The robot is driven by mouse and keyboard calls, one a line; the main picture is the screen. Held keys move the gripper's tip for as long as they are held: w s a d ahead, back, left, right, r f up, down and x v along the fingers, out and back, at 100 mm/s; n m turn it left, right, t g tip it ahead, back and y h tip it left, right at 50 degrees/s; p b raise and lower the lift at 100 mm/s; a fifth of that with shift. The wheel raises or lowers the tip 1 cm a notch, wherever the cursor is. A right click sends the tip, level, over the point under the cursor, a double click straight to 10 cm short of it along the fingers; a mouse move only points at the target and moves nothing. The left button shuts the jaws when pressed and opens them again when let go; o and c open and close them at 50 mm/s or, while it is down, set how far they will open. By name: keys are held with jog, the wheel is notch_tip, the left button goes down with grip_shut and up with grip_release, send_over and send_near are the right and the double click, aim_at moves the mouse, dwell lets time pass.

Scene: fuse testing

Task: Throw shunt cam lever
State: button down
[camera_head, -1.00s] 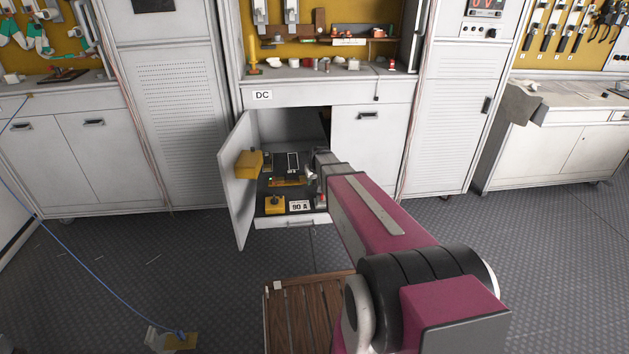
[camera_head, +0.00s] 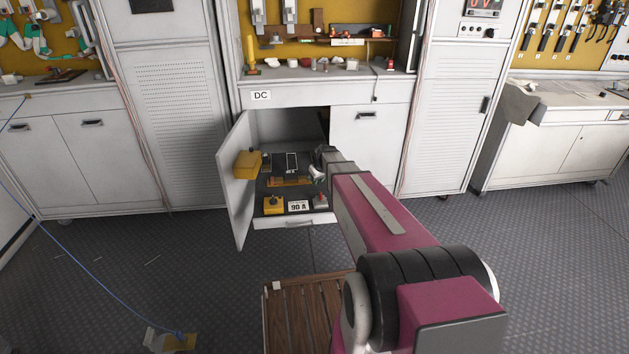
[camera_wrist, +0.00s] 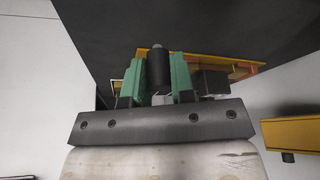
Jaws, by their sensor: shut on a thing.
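In the wrist view my gripper (camera_wrist: 157,78) has two green fingers closed on a black cylindrical handle (camera_wrist: 157,68), which appears to be the shunt cam lever. The handle stands up between the fingertips, and its lower end is hidden by the gripper. A yellow-orange bar (camera_wrist: 205,60) lies behind it, with a black block (camera_wrist: 212,83) to the right. In the head view my gripper (camera_head: 318,172) is inside the open DC cabinet, at the right end of the orange bar (camera_head: 288,181). The lever cannot be made out there.
The cabinet's open door (camera_head: 238,200) stands left of the dark shelf, with a yellow box (camera_head: 248,164) beside it. A yellow box (camera_head: 273,205), a 90 A label (camera_head: 298,206) and a red-topped part (camera_head: 321,200) line the shelf front. A wooden slatted platform (camera_head: 305,315) is below.

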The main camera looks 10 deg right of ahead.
jog(key=d+n, duration=0.1)
jog(key=n, duration=0.1)
jog(key=w+d+n+y, duration=0.1)
jog(key=shift+d+n+g, duration=0.15)
jog(key=shift+n+g, duration=0.25)
jog(key=n, duration=0.1)
jog(key=w+d+n+y, duration=0.1)
jog(key=n, duration=0.1)
jog(key=shift+w+d+n+g, duration=0.3)
jog(key=shift+g, duration=0.1)
jog(key=w+n, duration=0.1)
jog(key=d+n+g, duration=0.1)
jog(key=n, duration=0.1)
jog(key=shift+w+d+n+y, duration=0.1)
jog(key=shift+w+n+y, duration=0.2)
jog(key=shift+w, duration=0.1)
jog(key=shift+w+d+n+g, duration=0.15)
jog(key=shift+w+n+g, duration=0.4)
jog(key=shift+n, duration=0.45)
jog(key=shift+w+d+n+g, duration=0.1)
jog(key=shift+w+n+g, duration=0.4)
jog(key=shift+n, duration=0.5)
jog(key=c, duration=1)
grip_release()
jog(key=shift+r, duration=0.1)
jog(key=v, duration=1)
jog(key=shift+d+r, duration=0.15)
jog(key=shift+r, duration=0.1)
